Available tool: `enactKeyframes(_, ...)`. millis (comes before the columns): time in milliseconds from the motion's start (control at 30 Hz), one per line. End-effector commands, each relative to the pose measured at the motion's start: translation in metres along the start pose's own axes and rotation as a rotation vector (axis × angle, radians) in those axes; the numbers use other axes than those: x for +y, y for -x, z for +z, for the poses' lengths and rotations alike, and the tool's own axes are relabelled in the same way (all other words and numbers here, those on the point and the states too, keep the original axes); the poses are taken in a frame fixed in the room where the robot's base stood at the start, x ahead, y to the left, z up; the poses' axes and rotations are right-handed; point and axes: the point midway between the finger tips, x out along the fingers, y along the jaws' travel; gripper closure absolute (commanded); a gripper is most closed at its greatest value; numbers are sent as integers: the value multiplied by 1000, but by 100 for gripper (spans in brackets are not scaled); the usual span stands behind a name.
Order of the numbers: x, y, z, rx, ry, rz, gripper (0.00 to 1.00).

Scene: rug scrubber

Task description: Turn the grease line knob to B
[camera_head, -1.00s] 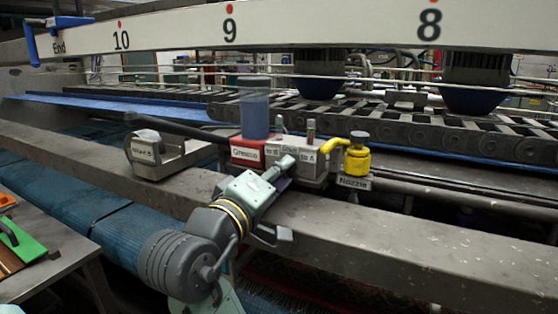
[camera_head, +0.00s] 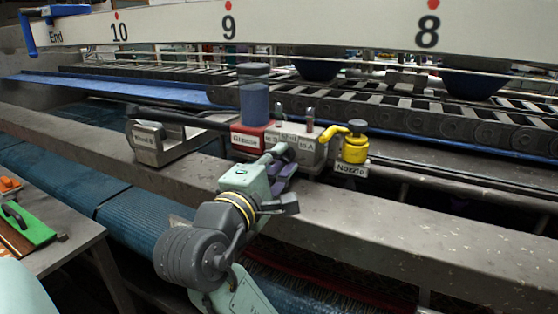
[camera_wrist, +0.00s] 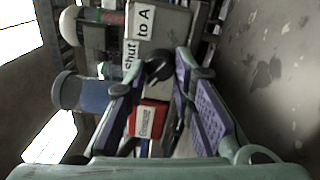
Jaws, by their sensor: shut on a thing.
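The grease unit is a grey block with a red part (camera_head: 246,140) labelled Grease and a clear blue-filled cup (camera_head: 254,105) on top. White labels reading "to B", "Shut" and "to A" run along its front. My gripper (camera_head: 284,163) is at the block's front, below the labels. In the wrist view, the gripper's purple-padded fingers (camera_wrist: 168,72) are on either side of a dark round knob (camera_wrist: 158,67), beside the "Shut" label (camera_wrist: 131,56). My gripper is shut on this knob. In the head view the gripper hides the knob, and I cannot read its pointing direction.
A yellow nozzle fitting (camera_head: 355,146) with a Nozzle label stands right of the block. A grey labelled bracket (camera_head: 150,142) is to the left. All sit along a long grey beam (camera_head: 400,240).

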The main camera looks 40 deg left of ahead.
Motion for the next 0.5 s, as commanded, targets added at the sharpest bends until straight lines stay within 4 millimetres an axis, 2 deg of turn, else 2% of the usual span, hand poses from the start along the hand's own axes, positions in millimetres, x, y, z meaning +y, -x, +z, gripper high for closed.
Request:
enactKeyframes(433, 0, 0, -1, 3, 13, -1, 100)
enactKeyframes(467, 0, 0, -1, 3, 13, -1, 76)
enactKeyframes(500, 0, 0, -1, 3, 13, -1, 74)
